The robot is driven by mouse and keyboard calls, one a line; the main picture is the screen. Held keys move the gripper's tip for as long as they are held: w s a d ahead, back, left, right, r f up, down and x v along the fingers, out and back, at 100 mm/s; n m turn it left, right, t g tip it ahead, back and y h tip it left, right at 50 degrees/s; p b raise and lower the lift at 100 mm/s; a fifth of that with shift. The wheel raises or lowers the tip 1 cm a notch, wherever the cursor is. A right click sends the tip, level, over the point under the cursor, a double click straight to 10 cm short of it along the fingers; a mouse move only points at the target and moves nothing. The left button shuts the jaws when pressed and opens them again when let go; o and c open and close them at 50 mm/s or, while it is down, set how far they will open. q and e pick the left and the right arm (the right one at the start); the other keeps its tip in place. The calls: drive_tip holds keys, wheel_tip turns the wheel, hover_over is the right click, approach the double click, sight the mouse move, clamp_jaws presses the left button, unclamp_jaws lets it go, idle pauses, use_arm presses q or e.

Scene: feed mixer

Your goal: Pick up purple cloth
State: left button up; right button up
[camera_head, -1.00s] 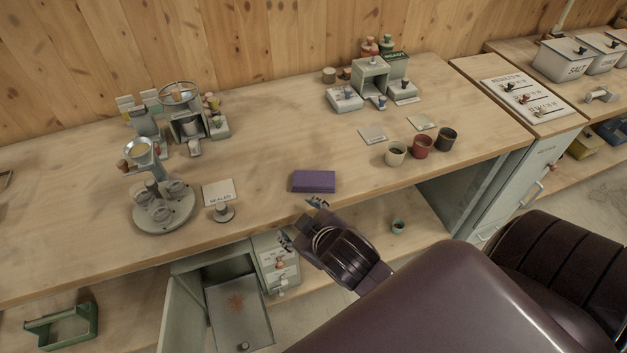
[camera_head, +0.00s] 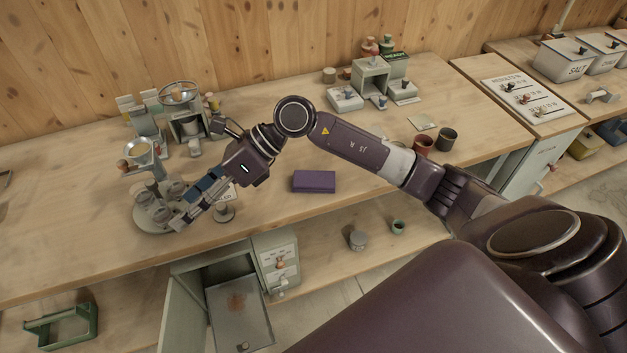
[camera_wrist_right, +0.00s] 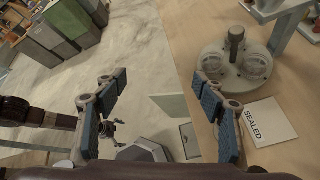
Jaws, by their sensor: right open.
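The purple cloth (camera_head: 314,181) lies folded flat on the bench top near its front edge. My right gripper (camera_head: 180,222) reaches across the bench to the left of the cloth, by the round grey base (camera_head: 150,222) of the mixer. In the right wrist view its two fingers (camera_wrist_right: 165,105) are spread wide with nothing between them, above the bench's front edge and floor. The cloth does not show in the right wrist view. My left gripper is not in view.
A card reading SEALED (camera_wrist_right: 268,125) lies beside the mixer base, partly hidden by my right arm in the head view. A small round knob (camera_head: 223,212) stands near the edge. A red cup (camera_head: 423,146) and dark cup (camera_head: 447,139) stand right. An open cabinet (camera_head: 240,310) is below.

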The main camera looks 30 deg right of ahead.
drive_tip(key=w+d+f+n+h, duration=0.1)
drive_tip(key=d+f+h, duration=0.2)
drive_tip(key=d, duration=0.4)
drive_tip(key=w+d+f+h, duration=0.1)
drive_tip(key=d+f+h, duration=0.15)
drive_tip(key=d, duration=0.35)
drive_tip(key=r+g+h, duration=0.1)
drive_tip(key=g+h, duration=0.1)
drive_tip(key=h, duration=0.4)
hover_over(314, 178)
drive_tip(key=shift+s+a+r+m, duration=0.1)
drive_tip(key=shift+s+a+m, duration=0.05)
drive_tip(key=shift+a+m, duration=0.2)
drive_tip(key=shift+d+f, duration=0.2)
drive_tip(key=shift+f, duration=0.05)
wheel_tip(314, 178, down, 6)
drive_tip(key=p, duration=0.3)
drive_tip(key=shift+d+f, duration=0.15)
drive_tip(key=shift+w+f, duration=0.2)
drive_tip(key=shift+f, duration=0.2)
drive_tip(key=c, duration=1.3)
drive_tip(key=shift+r, duration=0.1)
drive_tip(key=shift+c, duration=0.2)
